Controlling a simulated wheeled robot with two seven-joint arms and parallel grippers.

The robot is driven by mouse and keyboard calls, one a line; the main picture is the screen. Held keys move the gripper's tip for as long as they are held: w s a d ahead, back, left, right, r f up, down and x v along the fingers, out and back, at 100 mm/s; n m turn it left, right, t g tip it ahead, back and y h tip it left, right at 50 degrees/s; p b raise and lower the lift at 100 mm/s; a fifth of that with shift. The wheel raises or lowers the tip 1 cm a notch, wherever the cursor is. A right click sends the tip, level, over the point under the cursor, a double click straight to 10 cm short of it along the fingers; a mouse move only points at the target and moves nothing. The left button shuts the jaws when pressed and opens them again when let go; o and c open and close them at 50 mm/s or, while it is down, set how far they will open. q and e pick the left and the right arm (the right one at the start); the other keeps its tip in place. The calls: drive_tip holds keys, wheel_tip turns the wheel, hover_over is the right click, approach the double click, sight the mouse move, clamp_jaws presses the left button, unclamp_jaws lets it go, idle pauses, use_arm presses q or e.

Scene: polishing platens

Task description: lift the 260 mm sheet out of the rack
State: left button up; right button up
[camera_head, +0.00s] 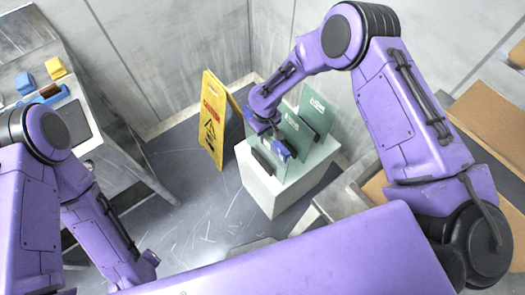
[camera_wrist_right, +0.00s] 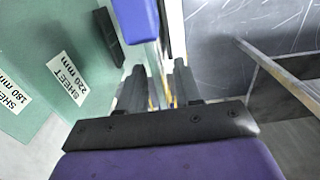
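A rack of upright, greenish see-through sheets stands on a white pedestal (camera_head: 270,195) in the head view. Behind the front sheet are sheets whose labels read 220 mm (camera_wrist_right: 70,78) and 180 mm (camera_wrist_right: 12,95) in the right wrist view. The front sheet (camera_head: 262,140), whose label I cannot read, is likely the 260 mm one. My right gripper (camera_head: 272,128) is at its upper edge. In the right wrist view its two dark fingers (camera_wrist_right: 158,88) stand apart on either side of a thin sheet edge, with gaps showing. My left gripper is out of view.
A yellow caution sign (camera_head: 212,120) stands left of the pedestal. A bench at left holds yellow blocks (camera_head: 55,68) and a blue block (camera_head: 25,83). Brown cardboard-coloured surfaces (camera_head: 490,120) lie at right. Grey walls rise close behind the rack.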

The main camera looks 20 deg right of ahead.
drive_tip(key=shift+w+d+f, duration=0.1)
clamp_jaws()
drive_tip(key=shift+w+r+p, duration=0.2)
drive_tip(key=shift+r+p, duration=0.25)
drive_tip(key=shift+r, duration=0.1)
drive_tip(key=shift+r+p, duration=3.15)
drive_tip(key=shift+r, duration=0.65)
